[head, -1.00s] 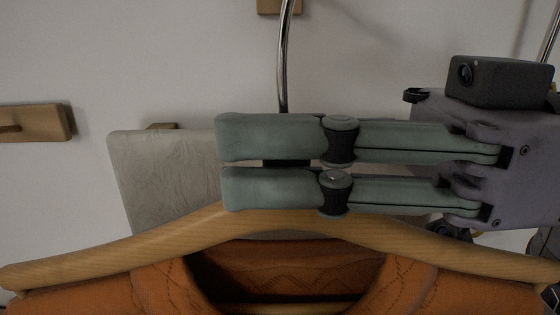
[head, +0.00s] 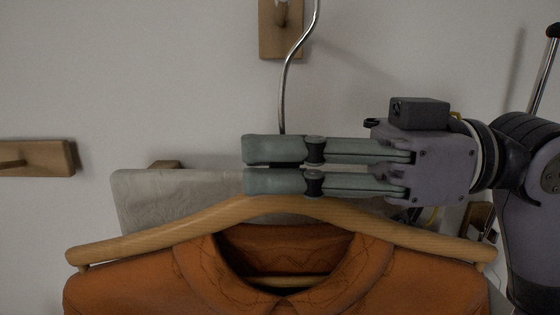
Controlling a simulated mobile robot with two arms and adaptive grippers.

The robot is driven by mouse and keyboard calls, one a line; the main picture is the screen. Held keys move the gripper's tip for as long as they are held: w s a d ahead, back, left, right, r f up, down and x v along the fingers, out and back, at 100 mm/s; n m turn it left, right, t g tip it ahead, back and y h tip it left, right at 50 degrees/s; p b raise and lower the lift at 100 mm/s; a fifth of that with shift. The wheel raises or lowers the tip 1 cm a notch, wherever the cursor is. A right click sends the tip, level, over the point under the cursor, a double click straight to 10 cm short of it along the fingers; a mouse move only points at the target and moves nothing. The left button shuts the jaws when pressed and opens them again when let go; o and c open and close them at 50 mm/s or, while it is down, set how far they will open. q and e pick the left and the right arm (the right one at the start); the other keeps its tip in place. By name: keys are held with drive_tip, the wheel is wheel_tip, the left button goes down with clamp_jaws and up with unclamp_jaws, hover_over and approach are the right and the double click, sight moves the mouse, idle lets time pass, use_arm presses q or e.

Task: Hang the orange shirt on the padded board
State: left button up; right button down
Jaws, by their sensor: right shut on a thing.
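The orange shirt (head: 130,278) hangs on a wooden hanger (head: 180,233) in the lower middle of the head view. My right gripper (head: 246,166) comes in from the right. Its two grey-green fingers are shut on the hanger's neck, just above the wooden bar. The metal hook (head: 283,90) rises above the fingers and runs out of the top of the picture. A pale grey padded board (head: 150,200) shows on the wall behind the hanger. The gripper and hanger hide much of it. My left gripper is not in view.
A wooden wall block with a peg (head: 280,40) is at the top, beside the hook. Another wooden peg block (head: 35,160) is at the left edge. A small wooden piece (head: 165,166) shows above the board. The wall between is bare.

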drive_tip(key=w+f, duration=0.1)
drive_tip(key=w, duration=0.5)
drive_tip(key=shift+w+f, duration=0.25)
idle(0.3)
drive_tip(key=shift+f, duration=0.35)
idle(0.7)
drive_tip(key=c, duration=1.5)
unclamp_jaws()
drive_tip(key=shift+c, duration=0.2)
drive_tip(key=d+b, duration=0.1)
drive_tip(key=d, duration=1.9)
